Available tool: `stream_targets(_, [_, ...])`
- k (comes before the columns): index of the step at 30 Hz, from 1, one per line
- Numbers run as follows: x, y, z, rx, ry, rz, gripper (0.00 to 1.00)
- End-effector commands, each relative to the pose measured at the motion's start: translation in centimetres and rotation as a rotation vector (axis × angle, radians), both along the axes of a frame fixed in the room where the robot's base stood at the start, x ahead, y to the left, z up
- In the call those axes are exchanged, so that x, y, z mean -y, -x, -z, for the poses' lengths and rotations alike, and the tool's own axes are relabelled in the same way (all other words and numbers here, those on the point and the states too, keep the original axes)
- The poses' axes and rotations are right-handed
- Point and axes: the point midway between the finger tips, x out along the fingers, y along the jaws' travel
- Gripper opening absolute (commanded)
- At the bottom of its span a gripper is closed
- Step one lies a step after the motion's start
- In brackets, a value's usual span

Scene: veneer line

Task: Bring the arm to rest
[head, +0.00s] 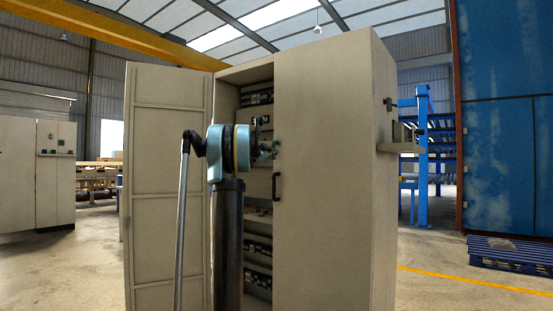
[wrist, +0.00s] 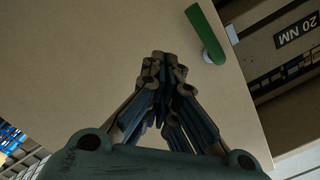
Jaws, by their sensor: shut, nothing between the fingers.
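My gripper (wrist: 164,62) shows in the wrist view with its dark fingers drawn together and nothing between them. Behind the fingers is a plain beige panel; I cannot tell whether they touch it. In the head view my teal and black arm (head: 228,150) stands in front of a tall beige cabinet (head: 330,170). My gripper cannot be made out clearly there.
The cabinet's left door (head: 168,190) is swung open, showing shelves of parts. The right door is shut, with a dark handle (head: 276,187). The wrist view shows a green bar (wrist: 206,33) and a "20 NM" label (wrist: 296,35). A blue pallet (head: 510,250) lies at right.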

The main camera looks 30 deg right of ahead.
Motion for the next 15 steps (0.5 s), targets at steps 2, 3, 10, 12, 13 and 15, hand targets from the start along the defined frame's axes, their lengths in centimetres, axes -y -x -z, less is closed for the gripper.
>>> stream_targets(2, [-1.1,0.6,0.0,0.0,0.0,0.0,0.0])
stream_targets(3, [-1.5,0.8,0.0,0.0,0.0,0.0,0.0])
stream_targets(10, [-2.8,1.5,0.0,0.0,0.0,0.0,0.0])
stream_targets(12, [-2.9,1.5,0.0,0.0,0.0,0.0,0.0])
stream_targets(13, [-2.9,1.6,0.0,0.0,0.0,0.0,0.0])
stream_targets(15, [-3.0,1.6,0.0,-0.001,0.0,0.001,0.0])
